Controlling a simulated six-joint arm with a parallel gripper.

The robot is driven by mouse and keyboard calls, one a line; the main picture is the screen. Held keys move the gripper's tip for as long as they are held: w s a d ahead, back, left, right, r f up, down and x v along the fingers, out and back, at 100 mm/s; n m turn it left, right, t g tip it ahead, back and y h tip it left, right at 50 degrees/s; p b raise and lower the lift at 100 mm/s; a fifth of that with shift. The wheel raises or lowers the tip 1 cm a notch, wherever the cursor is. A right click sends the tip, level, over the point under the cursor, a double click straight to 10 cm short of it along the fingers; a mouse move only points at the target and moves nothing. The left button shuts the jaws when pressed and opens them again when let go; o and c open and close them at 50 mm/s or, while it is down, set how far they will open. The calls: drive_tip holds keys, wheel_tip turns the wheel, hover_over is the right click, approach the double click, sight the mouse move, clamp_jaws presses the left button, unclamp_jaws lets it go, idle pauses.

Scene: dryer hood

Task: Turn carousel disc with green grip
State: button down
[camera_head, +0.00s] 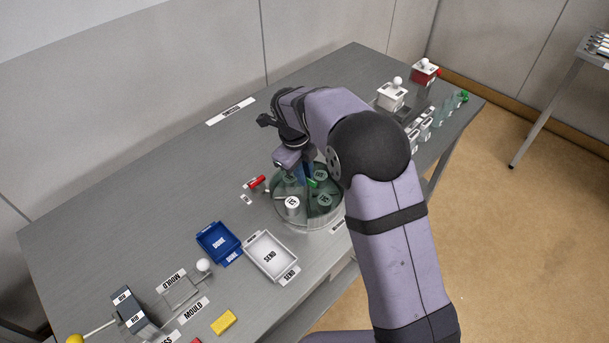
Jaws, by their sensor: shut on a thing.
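The carousel disc (292,221) is a round, greenish transparent disc on the table, with several canisters standing on it. One canister has a white labelled top (292,203); the others look green. The green grip (312,183) shows as a small bright green piece near the disc's middle, directly under my gripper. My gripper (302,178) reaches down over the disc and is shut on the green grip. The fingertips are partly hidden by the wrist and the contact is small in the view.
A red handle (257,182) sticks out left of the disc. A yellow block (223,322) lies at the front. White (391,96) and red (424,71) boxes stand at the far right.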

drive_tip(key=shift+m, duration=0.5)
idle(0.3)
drive_tip(key=c, duration=1.7)
unclamp_jaws()
drive_tip(key=shift+c, duration=0.2)
drive_tip(key=shift+r+b, duration=0.15)
drive_tip(key=shift+b, duration=0.15)
wheel_tip(320, 180, up, 7)
drive_tip(key=s+a+b, duration=0.1)
drive_tip(key=shift+b, duration=0.3)
drive_tip(key=s+d+f+n, duration=0.2)
drive_tip(key=s+d+n, duration=0.3)
drive_tip(key=s+n, duration=0.4)
drive_tip(key=s+d+f+n+g+y, duration=0.1)
drive_tip(key=s+d+f+n, duration=0.2)
drive_tip(key=s+d+n, duration=0.2)
drive_tip(key=s+d+f+n+p, duration=0.1)
drive_tip(key=s+d+n, duration=0.4)
drive_tip(key=s+n, duration=0.7)
drive_tip(key=shift+s+f+n+g, duration=0.35)
drive_tip(key=shift+f+n, duration=0.15)
drive_tip(key=shift+f, duration=0.35)
